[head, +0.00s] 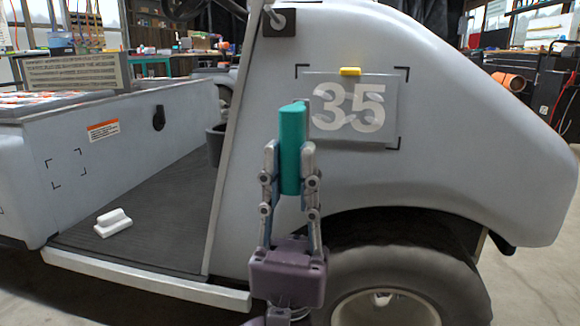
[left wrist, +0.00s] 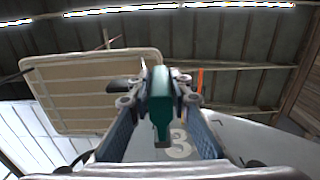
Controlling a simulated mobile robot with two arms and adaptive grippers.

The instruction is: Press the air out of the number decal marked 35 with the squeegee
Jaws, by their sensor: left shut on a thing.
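The number decal (head: 353,108) marked 35 sits on the cart's grey front panel, between black corner marks. A small yellow tab (head: 349,71) is at its top edge. My left gripper (head: 291,150) points up and is shut on the teal squeegee (head: 292,140), held upright. I cannot tell whether the squeegee touches the panel. In the left wrist view the squeegee (left wrist: 161,97) is between the fingers, and part of the decal (left wrist: 181,146) shows behind it.
A white block with a grip (head: 113,222) lies on the cart's dark floor (head: 150,205). Empty corner marks (head: 67,169) and an orange label (head: 103,130) are on the side panel. The front wheel (head: 400,285) is below the decal.

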